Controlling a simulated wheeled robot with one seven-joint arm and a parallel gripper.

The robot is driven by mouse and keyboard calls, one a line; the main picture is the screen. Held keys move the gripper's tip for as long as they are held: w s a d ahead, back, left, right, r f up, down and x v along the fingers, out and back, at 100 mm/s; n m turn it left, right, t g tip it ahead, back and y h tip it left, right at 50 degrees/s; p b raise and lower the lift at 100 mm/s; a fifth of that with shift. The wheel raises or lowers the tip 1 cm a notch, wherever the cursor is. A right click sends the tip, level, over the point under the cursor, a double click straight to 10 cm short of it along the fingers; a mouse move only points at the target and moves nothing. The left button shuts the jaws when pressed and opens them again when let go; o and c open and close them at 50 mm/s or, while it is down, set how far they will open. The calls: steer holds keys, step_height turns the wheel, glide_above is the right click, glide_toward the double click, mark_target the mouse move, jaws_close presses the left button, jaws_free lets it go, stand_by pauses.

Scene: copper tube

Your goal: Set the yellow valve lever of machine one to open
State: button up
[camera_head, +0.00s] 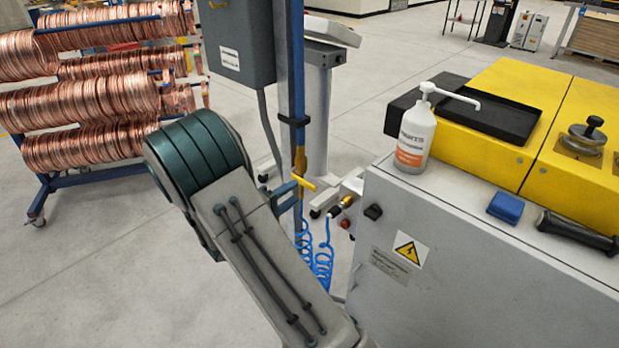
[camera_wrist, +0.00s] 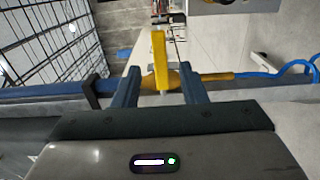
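The yellow valve lever (camera_head: 304,183) sits on a brass valve on the upright blue pipe (camera_head: 298,70), left of the machine cabinet. The lever stands crosswise to the pipe. In the wrist view, the lever (camera_wrist: 159,58) shows between the two blue-grey fingers of my gripper (camera_wrist: 160,75). The fingers are apart, with a visible gap on each side of the lever, so the gripper is open around it. I cannot tell whether either finger touches it. In the head view my arm hides most of the gripper.
The grey machine cabinet (camera_head: 450,270) with a yellow top stands close at the right. A pump bottle (camera_head: 412,140) stands on it. A grey electrical box (camera_head: 236,40) is above the valve. Blue coiled hoses (camera_head: 322,262) hang below. A rack of copper coils (camera_head: 90,110) is at left.

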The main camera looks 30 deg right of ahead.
mark_target(304, 185)
steer(key=p+x, duration=0.1)
steer(key=x, duration=0.7)
steer(key=shift+p, duration=0.35)
steer(key=shift+a, duration=0.1)
jaws_close()
